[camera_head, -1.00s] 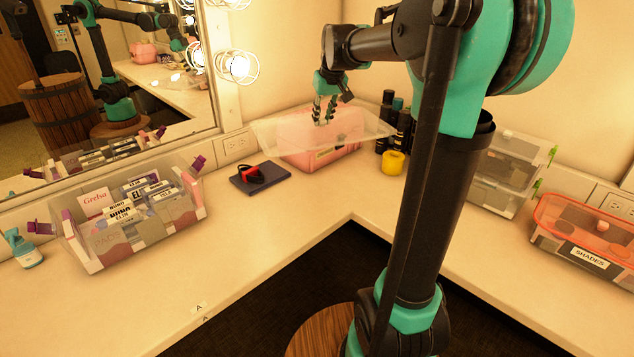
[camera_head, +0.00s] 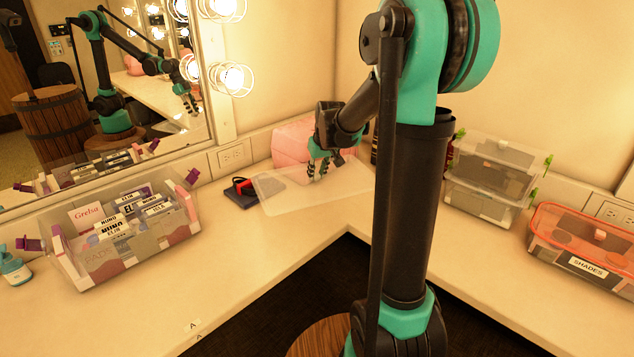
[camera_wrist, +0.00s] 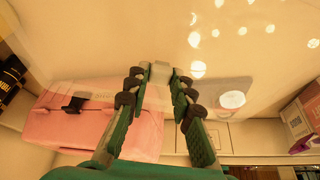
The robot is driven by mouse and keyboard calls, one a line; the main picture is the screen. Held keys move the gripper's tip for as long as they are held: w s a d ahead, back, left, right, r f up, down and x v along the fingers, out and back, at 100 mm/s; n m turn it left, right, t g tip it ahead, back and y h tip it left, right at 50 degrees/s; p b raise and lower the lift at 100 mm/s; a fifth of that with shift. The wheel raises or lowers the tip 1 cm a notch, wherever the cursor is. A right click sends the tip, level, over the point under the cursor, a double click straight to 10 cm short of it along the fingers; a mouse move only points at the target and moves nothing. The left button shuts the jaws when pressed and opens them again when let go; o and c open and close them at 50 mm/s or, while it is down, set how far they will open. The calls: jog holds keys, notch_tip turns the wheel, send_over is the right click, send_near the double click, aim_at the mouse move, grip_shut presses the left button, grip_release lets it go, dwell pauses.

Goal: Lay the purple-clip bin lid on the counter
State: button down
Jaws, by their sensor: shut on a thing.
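My gripper (camera_head: 317,168) is shut on the clear bin lid (camera_head: 285,197) by a small handle on its top. The lid is a thin see-through sheet, slightly tilted, low above the counter corner in the head view; I cannot tell whether it touches the counter. In the wrist view the clear lid (camera_wrist: 245,40) fills much of the picture beyond my gripper (camera_wrist: 160,75). The open clear bin with purple clips (camera_head: 130,240) stands on the counter (camera_head: 235,300) at left, holding several labelled packets.
A pink case (camera_head: 293,143) stands behind the lid. A dark book with a red-and-black item (camera_head: 242,188) lies beside the lid's left edge. Stacked clear bins with green clips (camera_head: 493,180) and an orange-lidded bin (camera_head: 583,240) stand at right.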

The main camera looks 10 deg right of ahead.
aim_at(317, 181)
jog(key=shift+f, duration=1.8)
jog(key=shift+f, duration=0.1)
jog(key=shift+f, duration=0.25)
jog(key=c, duration=1.3)
grip_release()
